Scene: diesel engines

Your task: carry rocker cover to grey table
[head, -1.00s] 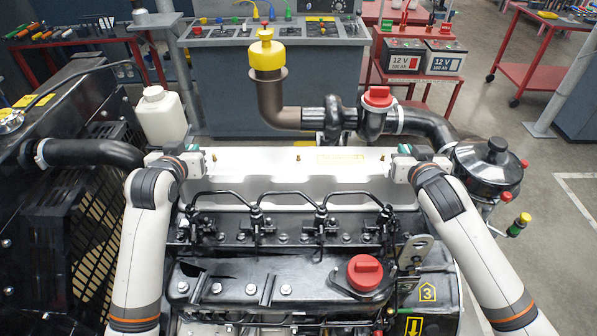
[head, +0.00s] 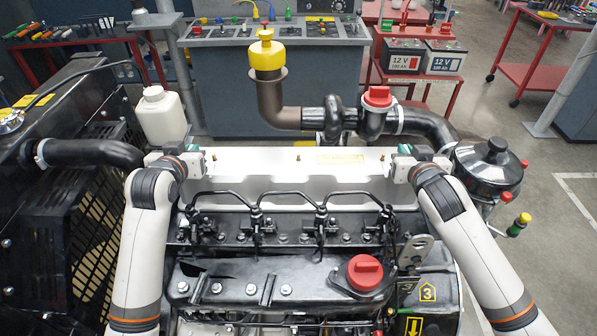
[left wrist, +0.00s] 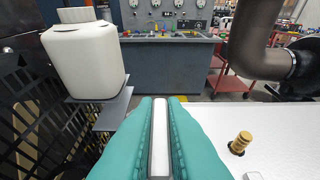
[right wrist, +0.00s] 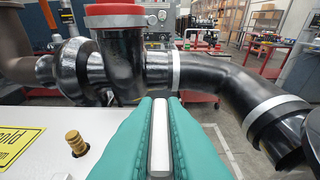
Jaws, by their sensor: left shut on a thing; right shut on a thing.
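The rocker cover (head: 290,172) is a long pale silver box with a yellow label and brass studs on top. It lies across the upper part of the engine, behind the row of black injector pipes. My left gripper (head: 196,150) is at its left end and my right gripper (head: 402,150) at its right end. In the left wrist view the teal fingers (left wrist: 160,105) are closed on a pale upright strip beside the cover top. The right wrist view shows the teal fingers (right wrist: 160,105) closed the same way. I cannot tell whether the cover touches the engine.
A brown pipe with a yellow cap (head: 268,80) and a black pipe with a red cap (head: 377,100) rise just behind the cover. A white bottle (head: 162,118) stands left. A grey bench (head: 290,85) with gauges stands behind. A red cart with batteries (head: 420,58) is beyond.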

